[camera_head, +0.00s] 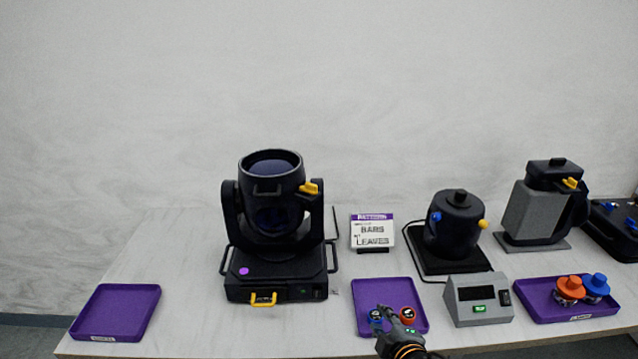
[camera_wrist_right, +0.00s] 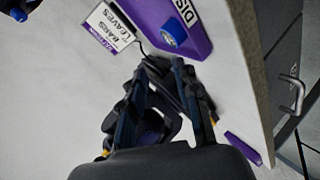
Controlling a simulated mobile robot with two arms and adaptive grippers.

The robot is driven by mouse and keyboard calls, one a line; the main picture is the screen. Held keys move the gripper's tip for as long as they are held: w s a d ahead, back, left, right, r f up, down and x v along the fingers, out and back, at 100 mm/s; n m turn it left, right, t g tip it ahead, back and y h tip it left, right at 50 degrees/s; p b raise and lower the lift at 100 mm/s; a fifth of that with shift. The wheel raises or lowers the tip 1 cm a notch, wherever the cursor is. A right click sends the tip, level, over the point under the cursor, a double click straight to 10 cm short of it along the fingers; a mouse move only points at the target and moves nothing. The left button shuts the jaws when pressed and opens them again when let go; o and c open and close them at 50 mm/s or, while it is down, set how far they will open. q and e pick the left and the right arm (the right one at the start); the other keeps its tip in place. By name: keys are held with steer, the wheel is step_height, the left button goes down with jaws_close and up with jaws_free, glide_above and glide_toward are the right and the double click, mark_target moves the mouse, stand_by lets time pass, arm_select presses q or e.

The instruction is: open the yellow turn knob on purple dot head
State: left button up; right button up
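The purple dot head is a black moving-head light (camera_head: 282,265) standing on the table, with a purple dot (camera_head: 244,270) on its base front. Its yellow turn knob (camera_head: 309,188) sits on the upper right of the tilted barrel. In the right wrist view the light is a dark shape (camera_wrist_right: 152,128) partly hidden behind my fingers. My right gripper (camera_head: 386,312) is over the front of the middle purple tray (camera_head: 375,290), well below and right of the knob and apart from it. In the right wrist view (camera_wrist_right: 161,70) its fingers are spread with nothing gripped. My left gripper is out of view.
A yellow handle (camera_head: 263,299) is on the base front. A sign (camera_head: 372,231) stands right of the light. An empty purple tray (camera_head: 117,312) is at left. Other fixtures crowd the right.

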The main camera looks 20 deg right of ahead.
steer(key=w+r+n+t+y, duration=0.2)
steer(key=w+r+n+t, duration=0.15)
steer(key=r+n, duration=0.3)
steer(key=w+r+n+t+y, duration=0.2)
steer(key=w+r+n, duration=0.35)
steer(key=r, duration=0.25)
steer(key=n+g+y, duration=0.4)
steer(key=n+y, duration=0.5)
steer(key=n, duration=1.1)
glide_toward(317, 187)
steer(key=p+x, duration=0.6)
steer(key=x, duration=0.4)
steer(key=shift+w, duration=0.1)
steer(key=shift+w+a+f, duration=0.15)
steer(key=shift+w+a, duration=0.15)
steer(key=shift+w, duration=0.05)
jaws_close()
